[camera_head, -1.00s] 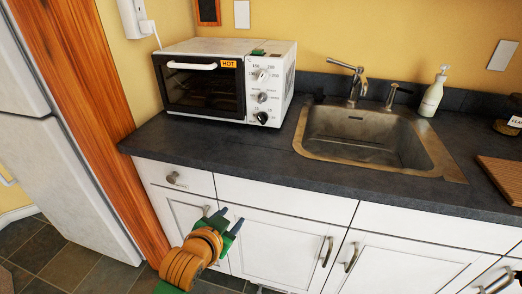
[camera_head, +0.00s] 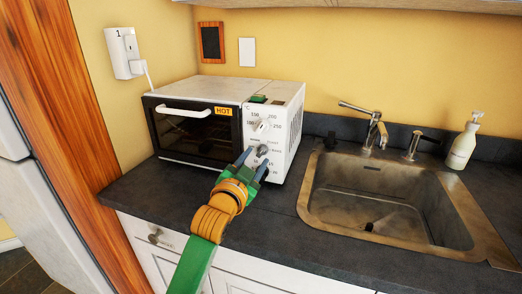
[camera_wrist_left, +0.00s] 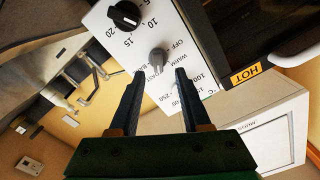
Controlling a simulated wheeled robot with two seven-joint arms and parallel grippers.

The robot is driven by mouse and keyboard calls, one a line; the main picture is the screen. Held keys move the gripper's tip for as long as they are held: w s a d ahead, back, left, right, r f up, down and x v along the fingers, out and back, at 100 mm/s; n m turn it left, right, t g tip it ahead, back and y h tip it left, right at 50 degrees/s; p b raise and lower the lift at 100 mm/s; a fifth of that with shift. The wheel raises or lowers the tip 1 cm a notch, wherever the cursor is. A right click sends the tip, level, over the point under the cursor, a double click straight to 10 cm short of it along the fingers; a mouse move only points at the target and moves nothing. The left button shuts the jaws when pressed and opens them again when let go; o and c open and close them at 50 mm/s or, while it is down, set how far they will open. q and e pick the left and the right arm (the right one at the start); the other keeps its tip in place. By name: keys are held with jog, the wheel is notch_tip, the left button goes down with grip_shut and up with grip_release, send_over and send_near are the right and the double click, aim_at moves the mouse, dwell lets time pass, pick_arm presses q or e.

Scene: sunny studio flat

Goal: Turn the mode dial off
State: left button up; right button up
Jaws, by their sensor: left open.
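The mode dial (camera_head: 262,150) is the small grey middle knob on the white control panel of the toaster oven (camera_head: 274,112). In the wrist view the mode dial (camera_wrist_left: 157,57) shows near the printed words OFF and WARM; I cannot tell its exact setting. My left gripper (camera_head: 254,160) is open in front of the panel. In the wrist view its fingertips (camera_wrist_left: 159,74) are spread to either side of the dial, with nothing held; contact is not clear. My right gripper is not in view.
A larger temperature dial (camera_head: 263,126) is above the mode dial. A black knob (camera_wrist_left: 124,15) shows in the wrist view. The oven door (camera_head: 195,128) carries a HOT label.

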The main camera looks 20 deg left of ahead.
aim_at(261, 152)
pick_arm(q)
jog(key=w, duration=0.4)
jog(key=shift+d+f, duration=0.1)
jog(key=shift+f, duration=0.15)
jog(key=shift+s+r, duration=0.1)
jog(key=shift+s, duration=0.05)
grip_shut()
